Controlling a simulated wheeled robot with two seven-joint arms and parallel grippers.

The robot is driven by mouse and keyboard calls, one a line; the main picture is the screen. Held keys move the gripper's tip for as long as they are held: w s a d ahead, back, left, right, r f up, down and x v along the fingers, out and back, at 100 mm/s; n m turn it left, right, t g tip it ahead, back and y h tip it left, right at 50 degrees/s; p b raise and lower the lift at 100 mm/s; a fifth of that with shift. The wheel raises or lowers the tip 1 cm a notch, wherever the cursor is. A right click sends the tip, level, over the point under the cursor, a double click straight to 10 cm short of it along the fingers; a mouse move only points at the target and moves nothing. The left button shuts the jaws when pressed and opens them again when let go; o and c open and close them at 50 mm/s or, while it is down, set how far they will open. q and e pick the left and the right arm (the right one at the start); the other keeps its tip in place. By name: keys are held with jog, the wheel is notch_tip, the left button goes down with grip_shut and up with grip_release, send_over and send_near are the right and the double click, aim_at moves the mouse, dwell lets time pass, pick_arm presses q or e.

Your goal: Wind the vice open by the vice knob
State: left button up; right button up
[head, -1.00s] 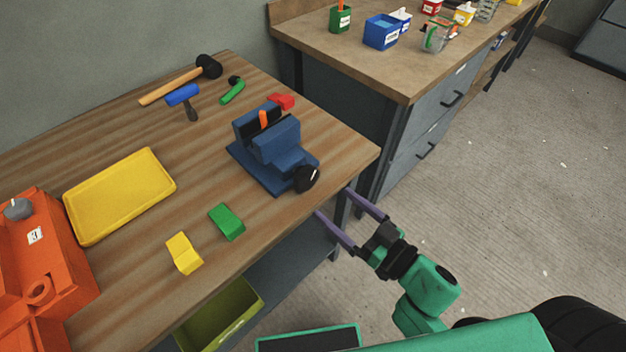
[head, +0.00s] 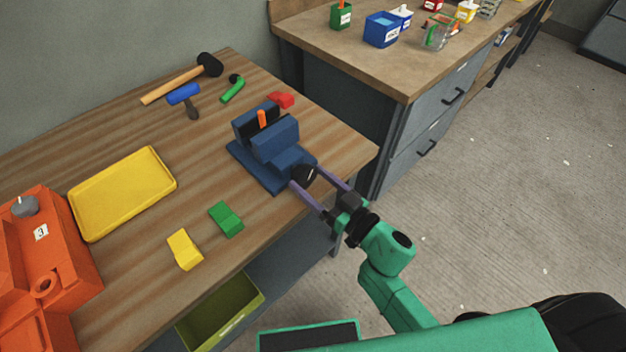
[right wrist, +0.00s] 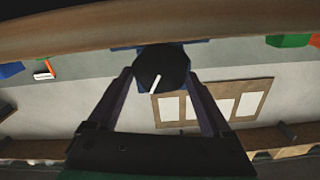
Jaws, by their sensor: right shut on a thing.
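The blue vice (head: 272,150) sits near the right front edge of the wooden bench, with an orange piece (head: 262,118) upright between its jaws. The black vice knob (head: 304,174) is on its front end. My right gripper (head: 306,174) is shut on the knob, one purple finger on each side. In the right wrist view the knob (right wrist: 161,70) lies between the fingertips, and a white mark on its face points down and slightly left. My left gripper is in neither view.
A green block (head: 226,219), a yellow block (head: 184,250) and a yellow tray (head: 122,192) lie left of the vice. An orange machine (head: 40,262) stands at far left. A hammer, a mallet and a red block (head: 281,99) lie behind. A cabinet (head: 400,120) stands at right.

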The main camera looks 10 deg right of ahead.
jog(key=shift+n, duration=0.4)
jog(key=shift+a+n+p, duration=0.1)
jog(key=shift+n+p, duration=0.2)
jog(key=shift+n, duration=0.9)
jog(key=shift+s+a+n, duration=0.1)
jog(key=shift+s+n, duration=0.05)
jog(key=shift+n, duration=1.75)
jog(key=o, duration=1.2)
jog(key=shift+c, duration=0.2)
jog(key=b+v, duration=0.2)
jog(key=v, duration=1.2)
jog(key=shift+s, duration=0.2)
jog(key=shift+f, duration=0.1)
